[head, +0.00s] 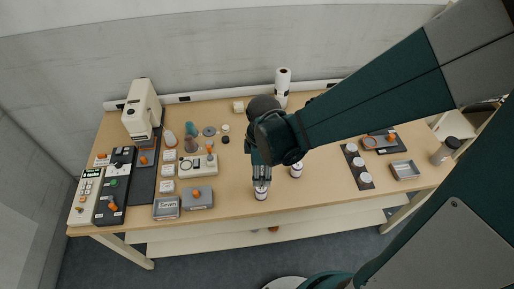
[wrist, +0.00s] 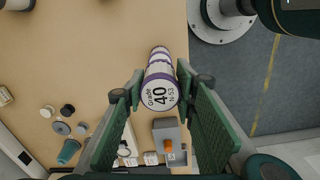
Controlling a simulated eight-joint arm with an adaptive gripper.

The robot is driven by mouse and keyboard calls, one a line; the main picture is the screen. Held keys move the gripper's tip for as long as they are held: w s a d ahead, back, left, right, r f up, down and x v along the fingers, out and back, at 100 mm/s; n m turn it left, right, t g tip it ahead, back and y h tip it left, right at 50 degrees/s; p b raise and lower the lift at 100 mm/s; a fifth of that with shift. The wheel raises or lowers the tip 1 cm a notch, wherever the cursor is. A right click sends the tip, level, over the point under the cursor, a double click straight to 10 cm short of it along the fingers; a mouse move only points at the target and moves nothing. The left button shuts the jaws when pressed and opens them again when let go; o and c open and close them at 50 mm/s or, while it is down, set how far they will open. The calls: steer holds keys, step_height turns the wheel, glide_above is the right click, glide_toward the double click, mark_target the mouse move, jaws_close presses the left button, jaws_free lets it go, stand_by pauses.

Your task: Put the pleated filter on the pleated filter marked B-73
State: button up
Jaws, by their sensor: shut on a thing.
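A white pleated filter (wrist: 160,94) with purple bands is between my gripper's fingers in the wrist view. Its round end reads "Grade 40 N-53". My gripper (head: 261,181) is shut on it, pointing down near the table's front edge; the filter also shows in the head view (head: 261,193). I cannot tell whether its base touches the table. A second white filter (head: 297,171) stands upright to the right and a little behind. Its mark is too small to read. A white cylinder (wrist: 17,4), partly cut off, shows at the wrist view's top left corner.
Left of my gripper are a grey box with an orange knob (head: 198,198), a grey tray (head: 166,208) and several labelled white blocks. A paper roll (head: 283,82) stands behind my arm. Dark strip with white jars (head: 357,165) lies right. Table (head: 322,187) between is clear.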

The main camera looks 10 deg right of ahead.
mark_target(262, 170)
steer(key=shift+f, duration=0.25)
steer(key=shift+f+b, duration=0.4)
steer(key=shift+f, duration=1.7)
steer(key=shift+f, duration=0.15)
steer(key=o, duration=1)
steer(key=shift+c, duration=0.2)
steer(key=shift+r+p, duration=0.95)
steer(key=shift+r, duration=5.25)
